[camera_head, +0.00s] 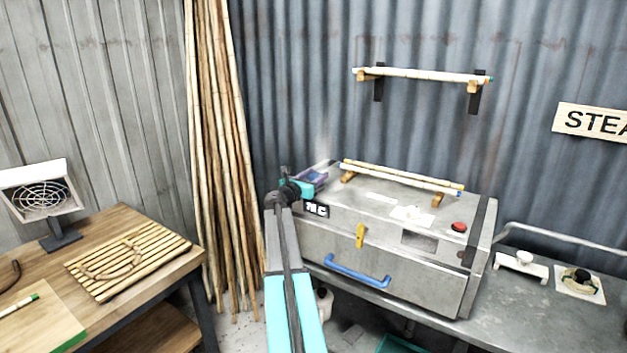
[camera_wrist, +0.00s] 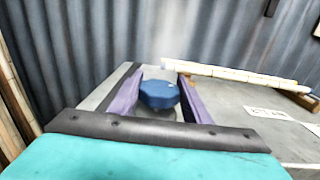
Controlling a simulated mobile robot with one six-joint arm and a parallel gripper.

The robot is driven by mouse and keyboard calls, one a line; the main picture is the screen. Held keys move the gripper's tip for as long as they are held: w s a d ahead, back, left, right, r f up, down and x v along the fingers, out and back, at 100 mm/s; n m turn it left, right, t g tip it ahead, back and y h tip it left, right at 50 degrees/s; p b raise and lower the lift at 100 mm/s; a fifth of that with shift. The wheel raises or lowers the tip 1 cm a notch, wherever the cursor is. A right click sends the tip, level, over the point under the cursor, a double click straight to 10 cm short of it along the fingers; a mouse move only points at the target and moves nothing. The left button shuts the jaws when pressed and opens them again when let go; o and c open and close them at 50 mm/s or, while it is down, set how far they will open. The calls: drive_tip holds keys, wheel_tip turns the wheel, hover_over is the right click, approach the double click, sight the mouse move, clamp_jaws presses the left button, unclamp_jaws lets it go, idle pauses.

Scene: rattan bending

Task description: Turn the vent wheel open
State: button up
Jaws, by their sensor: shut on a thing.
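The vent wheel is a small blue knob (camera_wrist: 159,94) on the top left of the grey steam box, seen in the wrist view. My gripper (camera_wrist: 160,92) has a purple finger on each side of the knob and is shut on it. In the head view my gripper (camera_head: 316,180) is at the left end of the box top (camera_head: 385,205), and my wrist and fingers mostly hide the knob there. A faint wisp of vapour rises near it.
Two rattan rods (camera_head: 400,176) lie on wooden rests on the box top, right of my gripper. The box front has a blue handle (camera_head: 357,272) and a yellow latch (camera_head: 360,236). Tall poles (camera_head: 222,150) stand at left. A wooden table (camera_head: 135,225) holds a slatted mat.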

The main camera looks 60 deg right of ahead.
drive_tip(key=m+g+b, duration=0.1)
drive_tip(key=m+g, duration=0.1)
drive_tip(key=g, duration=0.1)
drive_tip(key=m+g+y+b, duration=0.1)
drive_tip(key=m+g, duration=0.1)
drive_tip(key=g, duration=0.1)
drive_tip(key=shift+w+d+g, duration=0.2)
drive_tip(key=shift+g, duration=0.1)
drive_tip(key=shift+s+a+m+g+y, duration=0.1)
drive_tip(key=shift+m+g+y, duration=0.7)
drive_tip(key=shift+m+g, duration=0.55)
drive_tip(key=shift+g+b, duration=0.3)
drive_tip(key=shift+g, duration=0.15)
drive_tip(key=shift+s+a+f, duration=0.1)
drive_tip(key=shift+s+a, duration=0.05)
drive_tip(key=shift+s, duration=0.05)
drive_tip(key=o, duration=1)
drive_tip(key=shift+o, duration=0.2)
drive_tip(key=shift+w+a, duration=0.1)
